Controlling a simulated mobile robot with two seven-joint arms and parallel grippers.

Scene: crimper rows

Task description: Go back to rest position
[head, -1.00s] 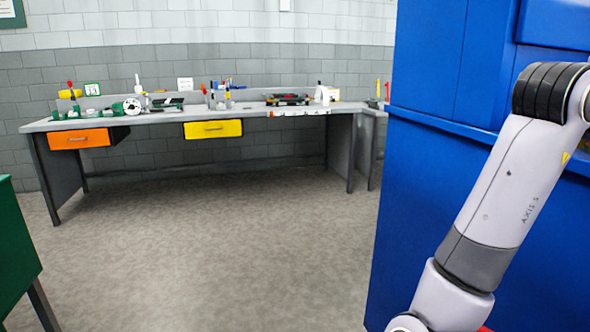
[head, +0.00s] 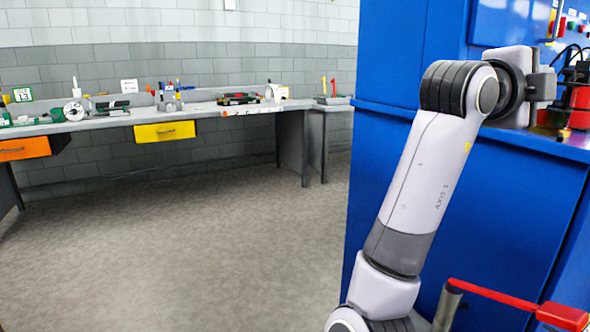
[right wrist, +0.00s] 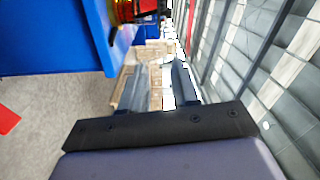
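My right arm rises at the right of the head view, in front of the blue cabinet (head: 400,60). Its wrist bends toward the right, near the cabinet's worktop. In the right wrist view the two dark fingers of my right gripper (right wrist: 156,88) stand apart with nothing between them. Only distant boxes (right wrist: 150,60) on the floor show behind the gap. My left gripper is in neither view.
A long grey workbench (head: 225,110) with an orange drawer (head: 24,148) and a yellow drawer (head: 165,132) stands along the wall. Tools and parts lie on it. A red bar (head: 495,296) shows at lower right. The floor (head: 190,240) before the bench is open.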

